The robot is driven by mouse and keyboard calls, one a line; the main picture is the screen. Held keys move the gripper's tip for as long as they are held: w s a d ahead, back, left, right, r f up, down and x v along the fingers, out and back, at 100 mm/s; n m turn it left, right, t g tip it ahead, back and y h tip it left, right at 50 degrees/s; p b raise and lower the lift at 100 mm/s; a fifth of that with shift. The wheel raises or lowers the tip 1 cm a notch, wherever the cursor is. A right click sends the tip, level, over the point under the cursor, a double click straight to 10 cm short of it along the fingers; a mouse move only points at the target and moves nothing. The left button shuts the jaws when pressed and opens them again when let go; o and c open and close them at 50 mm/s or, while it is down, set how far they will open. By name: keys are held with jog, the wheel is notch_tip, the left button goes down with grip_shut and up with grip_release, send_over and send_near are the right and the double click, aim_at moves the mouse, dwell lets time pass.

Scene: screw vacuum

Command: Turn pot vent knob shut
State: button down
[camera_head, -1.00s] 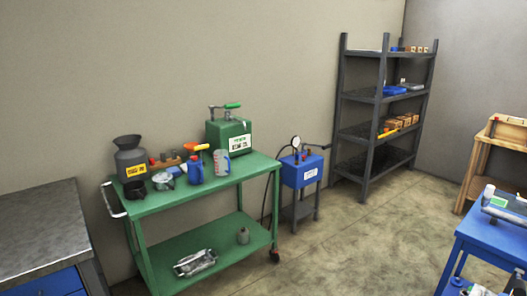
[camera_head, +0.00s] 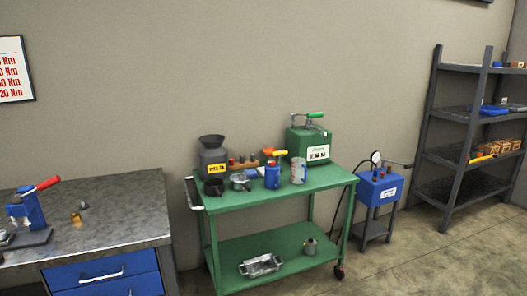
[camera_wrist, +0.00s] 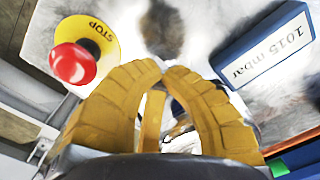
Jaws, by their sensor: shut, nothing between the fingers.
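In the wrist view my gripper (camera_wrist: 168,72) has its yellow ribbed fingers shut, tips together and empty. Past the tips is a pale, mottled surface with a dark blurred patch. A pale, partly dark thing shows behind the fingers, too hidden to name. I cannot make out a vent knob in either view. In the head view a grey funnel-topped vessel (camera_head: 212,160) and a small metal pot (camera_head: 240,181) stand on the green cart (camera_head: 330,178); I cannot tell whether either is the task's pot. My gripper is not in the head view.
In the wrist view a red stop button (camera_wrist: 73,63) on a yellow disc is left of the fingers. A blue display reading 1015 mbar (camera_wrist: 265,45) is at right. The head view shows a grey workbench (camera_head: 125,205), blue pump unit (camera_head: 380,190) and dark shelf (camera_head: 455,155).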

jog(key=shift+s+f, duration=0.1)
jog(key=shift+f, duration=0.1)
dwell(0.3)
jog(key=shift+s+a+b, duration=0.15)
jog(key=shift+s+b, duration=0.15)
jog(key=shift+s, duration=0.6)
jog(key=shift+r, duration=0.1)
jog(key=shift+d+r, duration=0.1)
jog(key=shift+d, duration=0.2)
jog(key=shift+s+a, duration=0.1)
jog(key=shift+a, duration=0.25)
dwell(0.3)
jog(key=shift+a+r+p, duration=0.1)
jog(key=shift+r+p, duration=1.8)
jog(key=shift+r, duration=1.1)
